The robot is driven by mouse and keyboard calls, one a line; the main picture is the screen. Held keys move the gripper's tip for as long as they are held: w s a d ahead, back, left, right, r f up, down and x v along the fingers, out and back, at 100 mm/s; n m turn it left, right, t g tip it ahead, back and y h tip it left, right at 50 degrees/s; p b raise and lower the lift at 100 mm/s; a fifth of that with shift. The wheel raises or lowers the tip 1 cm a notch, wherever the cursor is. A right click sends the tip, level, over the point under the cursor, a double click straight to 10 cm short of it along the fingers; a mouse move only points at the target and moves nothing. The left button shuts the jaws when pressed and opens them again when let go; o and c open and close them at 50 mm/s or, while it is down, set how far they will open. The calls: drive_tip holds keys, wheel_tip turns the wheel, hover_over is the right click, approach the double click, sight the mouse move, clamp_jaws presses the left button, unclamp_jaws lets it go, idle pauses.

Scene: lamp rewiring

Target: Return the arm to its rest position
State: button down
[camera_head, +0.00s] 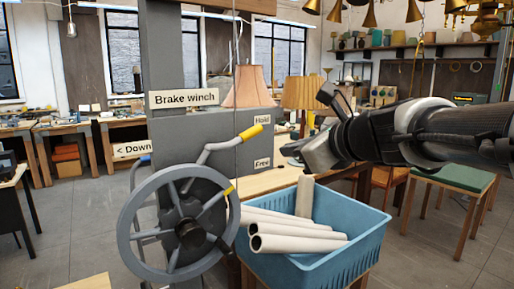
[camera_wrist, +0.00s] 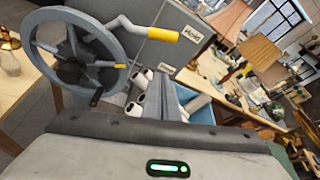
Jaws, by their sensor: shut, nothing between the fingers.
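My arm reaches in from the right in the head view. My gripper (camera_head: 296,152) hangs in the air above the blue crate (camera_head: 368,244), to the right of the grey brake winch (camera_head: 186,222). In the wrist view my gripper (camera_wrist: 170,98) has its fingers together with nothing between them. The winch lever with a yellow grip (camera_head: 250,131) stands left of my gripper, apart from it. It slants up toward the "Hold" label (camera_head: 262,119); the "Free" label (camera_head: 262,163) is lower.
Several white tubes (camera_head: 290,243) lie in the crate and one (camera_head: 304,196) stands up. Two lamps with shades (camera_head: 304,93) stand behind the winch post. A green-topped stool (camera_head: 455,178) is at the right.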

drive_tip(key=s+a+f+n+g+h+p, duration=0.1)
drive_tip(key=s+f+n+g+p, duration=0.15)
drive_tip(key=s+n, duration=0.35)
drive_tip(key=s+a+f+n+g+p, duration=0.1)
drive_tip(key=s+n+p, duration=0.3)
drive_tip(key=s+n, duration=0.2)
drive_tip(key=s+d+f+n+g+h+p, duration=0.3)
drive_tip(key=s+d+f+n+h+p, duration=0.1)
drive_tip(key=s+n, duration=0.8)
drive_tip(key=d+f+n+h, duration=0.1)
drive_tip(key=d+f+n, duration=0.1)
drive_tip(key=d, duration=0.1)
drive_tip(key=shift+d, duration=0.3)
drive_tip(key=shift+d+g, duration=0.15)
drive_tip(key=shift+g, duration=0.1)
